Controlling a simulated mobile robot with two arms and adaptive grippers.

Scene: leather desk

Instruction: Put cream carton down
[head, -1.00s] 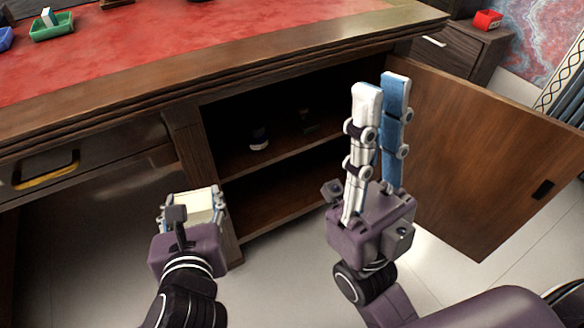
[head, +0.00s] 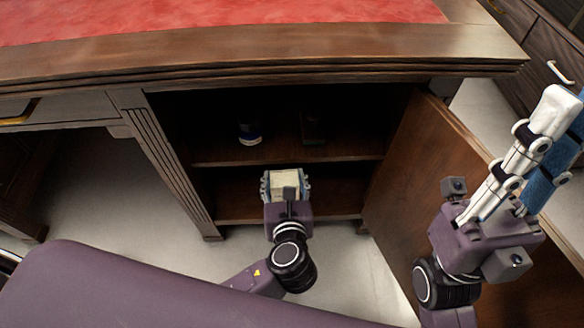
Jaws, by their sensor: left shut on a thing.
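The cream carton (head: 284,179) is a pale box held between the fingers of my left gripper (head: 286,187). My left gripper is shut on it, in front of the open desk cabinet at the height of its lower part. I cannot tell whether the carton touches the lower shelf (head: 345,190). My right gripper (head: 565,125) points up at the right, in front of the open cabinet door.
The upper shelf (head: 345,157) holds a dark jar with a white band (head: 250,133) and a dark small object (head: 312,127). The cabinet door (head: 420,170) stands open at the right. The red-topped desk (head: 250,45) overhangs the cabinet. The lower shelf looks clear around the carton.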

